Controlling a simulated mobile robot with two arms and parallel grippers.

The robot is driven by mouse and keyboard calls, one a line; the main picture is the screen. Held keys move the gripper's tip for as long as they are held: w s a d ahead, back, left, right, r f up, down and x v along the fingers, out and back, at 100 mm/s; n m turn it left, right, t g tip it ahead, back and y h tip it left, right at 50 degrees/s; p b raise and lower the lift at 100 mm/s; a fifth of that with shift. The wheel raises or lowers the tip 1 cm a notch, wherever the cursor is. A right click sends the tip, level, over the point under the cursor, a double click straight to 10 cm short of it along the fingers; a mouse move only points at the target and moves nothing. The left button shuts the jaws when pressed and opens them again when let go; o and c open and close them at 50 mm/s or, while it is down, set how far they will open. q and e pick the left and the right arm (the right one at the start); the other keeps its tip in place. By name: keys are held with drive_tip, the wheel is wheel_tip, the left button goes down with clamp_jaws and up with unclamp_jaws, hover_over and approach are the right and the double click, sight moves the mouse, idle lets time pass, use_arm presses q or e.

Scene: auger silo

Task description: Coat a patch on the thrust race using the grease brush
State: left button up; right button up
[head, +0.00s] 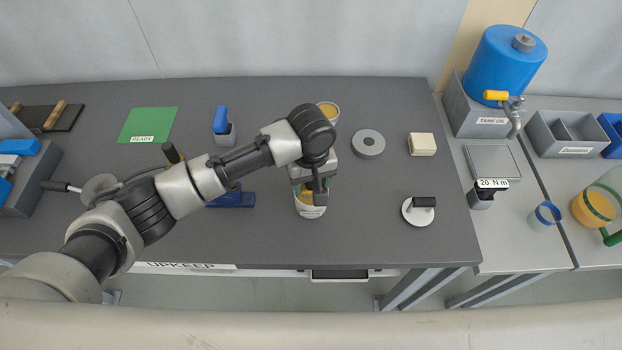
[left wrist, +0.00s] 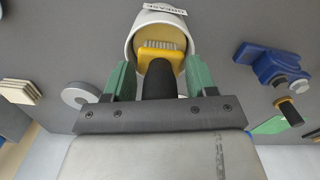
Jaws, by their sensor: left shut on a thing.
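My left gripper (head: 312,190) is shut on the grease brush, whose dark handle stands between the green fingers (left wrist: 158,84) in the left wrist view. The brush has a yellow collar (left wrist: 162,62) and pale grey bristles, pointing into the mouth of the white grease pot (head: 311,210). The pot, labelled GREASE, also shows in the left wrist view (left wrist: 133,30). How deep the bristles sit is unclear. The thrust race (head: 368,143), a grey ring with a central hole, lies flat on the bench right of the gripper. It also shows in the left wrist view (left wrist: 76,97). My right gripper is out of view.
An open tin (head: 328,108) stands behind my gripper. A beige block (head: 422,144) and a white disc with a black handle (head: 419,212) lie at right. A blue vice (head: 232,199) sits left of the pot. The bench around the race is clear.

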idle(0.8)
use_arm(q)
drive_tip(key=shift+f, duration=0.5)
idle(1.2)
drive_tip(key=shift+s+f+p, duration=0.1)
drive_tip(key=shift+p, duration=0.35)
idle(1.0)
wheel_tip(320, 180, up, 7)
drive_tip(key=p, duration=0.9)
idle(0.8)
